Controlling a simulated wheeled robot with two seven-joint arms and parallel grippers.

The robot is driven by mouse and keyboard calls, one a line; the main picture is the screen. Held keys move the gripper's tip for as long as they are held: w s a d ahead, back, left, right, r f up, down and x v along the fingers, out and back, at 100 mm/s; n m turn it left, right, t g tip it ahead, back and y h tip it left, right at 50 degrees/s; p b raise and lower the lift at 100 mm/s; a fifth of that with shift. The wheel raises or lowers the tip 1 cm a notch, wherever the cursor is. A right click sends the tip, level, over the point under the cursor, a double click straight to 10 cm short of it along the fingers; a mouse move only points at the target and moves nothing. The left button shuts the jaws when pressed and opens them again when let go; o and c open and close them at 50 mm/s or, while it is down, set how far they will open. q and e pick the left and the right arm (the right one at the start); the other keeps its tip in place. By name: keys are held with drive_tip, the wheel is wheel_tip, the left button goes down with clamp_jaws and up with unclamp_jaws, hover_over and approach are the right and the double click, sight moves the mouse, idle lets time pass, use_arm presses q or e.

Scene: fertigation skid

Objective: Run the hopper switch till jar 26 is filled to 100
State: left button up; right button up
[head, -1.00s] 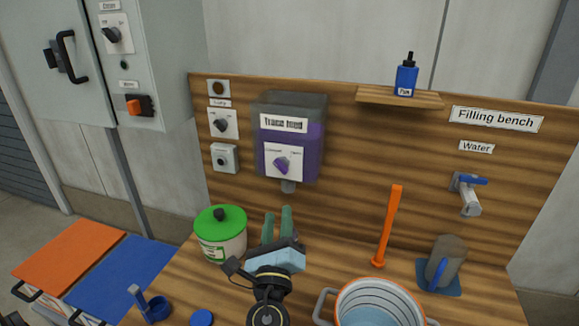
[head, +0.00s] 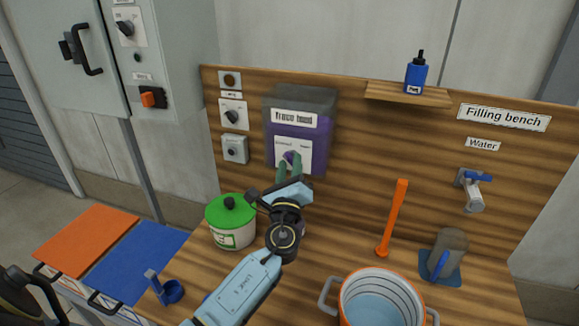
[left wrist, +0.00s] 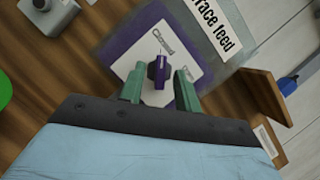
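The Trace feed hopper (head: 278,136) hangs on the wooden backboard, with purple contents showing through its dark clear walls. Its white switch plate carries a purple knob, seen in the left wrist view (left wrist: 158,72) near the word "Closed". My left gripper (head: 289,171) is at the plate. In the left wrist view its green fingers (left wrist: 159,88) are open, one on each side of the knob, with small gaps visible. The hopper's spout is hidden behind my gripper. A jar with a green lid (head: 230,208) stands left of my gripper; its label is too small to read. My right gripper is not in view.
An orange-rimmed pot (head: 381,285) stands at the front of the bench. A pump switch plate (head: 233,115) is left of the hopper. A blue bottle (head: 416,75) sits on the shelf.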

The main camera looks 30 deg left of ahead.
use_arm(q)
clamp_jaws()
drive_tip(key=shift+n+b, duration=0.45)
drive_tip(key=shift+n, duration=0.35)
drive_tip(key=shift+n+g, duration=0.4)
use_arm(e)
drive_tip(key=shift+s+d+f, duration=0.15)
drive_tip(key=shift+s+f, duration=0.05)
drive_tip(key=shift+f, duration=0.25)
use_arm(q)
unclamp_jaws()
drive_tip(key=shift+d, duration=0.1)
